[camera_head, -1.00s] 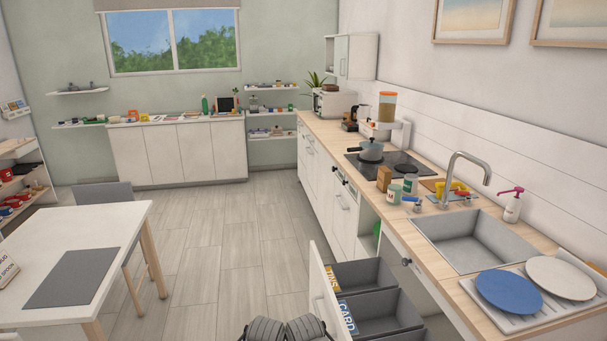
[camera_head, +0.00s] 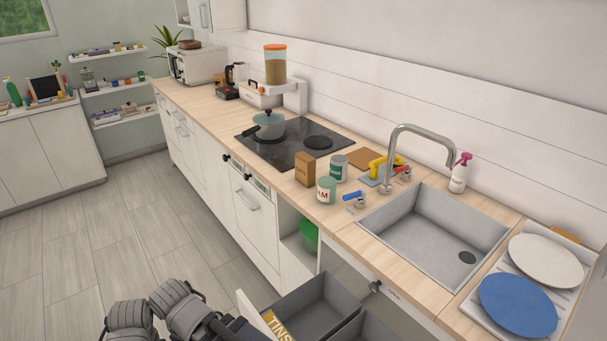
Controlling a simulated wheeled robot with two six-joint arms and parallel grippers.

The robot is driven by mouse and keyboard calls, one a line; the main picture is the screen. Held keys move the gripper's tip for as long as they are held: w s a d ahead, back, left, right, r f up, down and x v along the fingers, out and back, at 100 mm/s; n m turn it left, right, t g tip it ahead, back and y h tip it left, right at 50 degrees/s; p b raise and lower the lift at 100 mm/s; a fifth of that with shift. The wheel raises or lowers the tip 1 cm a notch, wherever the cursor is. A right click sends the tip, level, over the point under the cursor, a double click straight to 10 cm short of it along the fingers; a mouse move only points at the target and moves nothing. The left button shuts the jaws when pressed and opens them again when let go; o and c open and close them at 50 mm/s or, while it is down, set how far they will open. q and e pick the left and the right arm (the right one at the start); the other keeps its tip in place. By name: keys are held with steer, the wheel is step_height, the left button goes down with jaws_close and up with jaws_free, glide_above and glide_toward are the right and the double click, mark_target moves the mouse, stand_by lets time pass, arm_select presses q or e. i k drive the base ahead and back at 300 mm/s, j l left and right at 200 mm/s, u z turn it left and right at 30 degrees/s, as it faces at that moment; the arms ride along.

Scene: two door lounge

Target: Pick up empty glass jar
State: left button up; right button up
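A pale greenish jar (camera_head: 326,190) with a label ending in "M" stands upright on the wooden counter, near its front edge and left of the sink. It looks like the glass jar, but I cannot tell whether it is empty. A tin with a green label (camera_head: 338,168) stands just behind it, and a brown box (camera_head: 305,169) stands to its left. Dark links of my arms show at the bottom edge, well short of the counter. No gripper fingers show, and nothing of mine touches the jar.
The sink (camera_head: 430,235) and tap (camera_head: 395,150) lie right of the jar. A blue-handled tool (camera_head: 352,196) lies close beside it. A pull-out drawer with grey bins (camera_head: 315,300) stands open below the counter. The floor (camera_head: 100,230) at left is clear.

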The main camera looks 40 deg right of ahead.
mark_target(326, 192)
steer(key=i+z, duration=0.3)
steer(key=i+j+z, duration=0.3)
steer(key=i, duration=0.2)
steer(key=i+j+z, duration=0.55)
steer(key=z, duration=0.15)
steer(key=i+j+z, duration=0.6)
steer(key=j+z, duration=0.15)
steer(key=i+j+z, duration=0.15)
steer(key=j+z, duration=0.25)
steer(key=j, duration=0.15)
